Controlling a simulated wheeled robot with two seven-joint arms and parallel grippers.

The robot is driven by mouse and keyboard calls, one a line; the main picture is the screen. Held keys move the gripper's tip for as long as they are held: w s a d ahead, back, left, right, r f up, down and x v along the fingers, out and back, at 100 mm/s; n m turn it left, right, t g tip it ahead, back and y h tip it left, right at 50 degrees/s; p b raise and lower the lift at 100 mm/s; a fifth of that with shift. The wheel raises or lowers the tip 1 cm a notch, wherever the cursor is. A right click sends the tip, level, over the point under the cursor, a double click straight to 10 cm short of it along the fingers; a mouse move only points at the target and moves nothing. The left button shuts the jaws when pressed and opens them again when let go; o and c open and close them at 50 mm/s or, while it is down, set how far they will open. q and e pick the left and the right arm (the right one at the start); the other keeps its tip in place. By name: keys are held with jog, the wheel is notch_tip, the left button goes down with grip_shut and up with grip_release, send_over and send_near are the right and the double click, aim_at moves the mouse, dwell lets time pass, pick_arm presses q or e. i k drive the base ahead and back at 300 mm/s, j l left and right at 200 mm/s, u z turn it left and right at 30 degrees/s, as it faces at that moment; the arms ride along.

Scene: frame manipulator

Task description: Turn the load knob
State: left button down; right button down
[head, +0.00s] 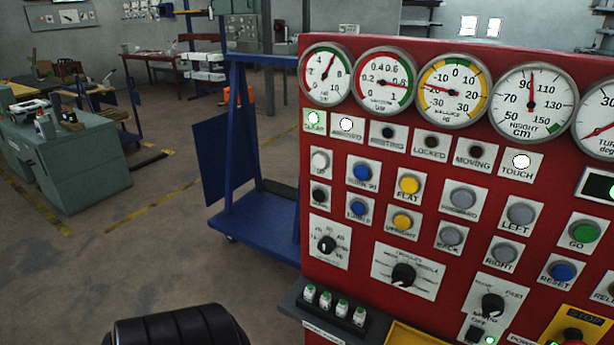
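The red control panel (460,165) fills the right half of the head view. Three black rotary knobs sit on its lower part. The left knob (327,245) is on a white plate with a ring of small numbers; its lettering is too small to read surely. The middle knob (403,275) is on a wider white plate. The right knob (492,305) is on a plate with "FAST" at its upper right. I cannot tell from the lettering which one is the load knob. Neither gripper is in view, and nothing touches the knobs.
Gauges (385,82) line the panel top, with lamps and push buttons below. A dark ledge with several small green-topped items (326,300) and a yellow tray (415,335) jut out underneath. A blue trolley (260,205) stands left of the panel. Open floor (130,240) lies further left.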

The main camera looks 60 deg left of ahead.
aim_at(326, 244)
jog(key=u, duration=1.7)
